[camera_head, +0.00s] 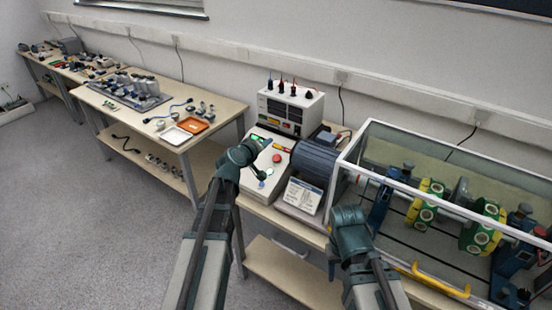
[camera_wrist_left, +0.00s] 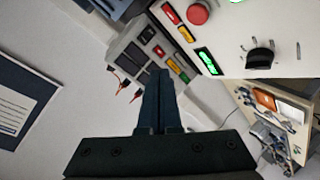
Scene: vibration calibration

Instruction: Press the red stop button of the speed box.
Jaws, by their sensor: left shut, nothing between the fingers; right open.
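The speed box (camera_head: 259,185) is a pale box with a sloped panel on the right-hand bench. Its red stop button (camera_head: 277,158) is a round red knob on that panel. In the left wrist view the red button (camera_wrist_left: 198,12) is at the top, beside a red, a yellow and a lit green rectangle. My left gripper (camera_head: 262,175) is shut and empty above the panel, nearer the front than the button. In the wrist view its fingers (camera_wrist_left: 160,75) are apart from the button. My right gripper (camera_head: 334,262) is open, low by the bench's front; its fingertips are hard to make out.
A white instrument with displays (camera_head: 290,110) stands behind the speed box. A grey-blue motor (camera_head: 315,163) and a sign (camera_head: 302,196) are just right of it. A framed clear enclosure (camera_head: 375,135) over a shaft rig fills the right. Another bench (camera_head: 225,107) is at the left.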

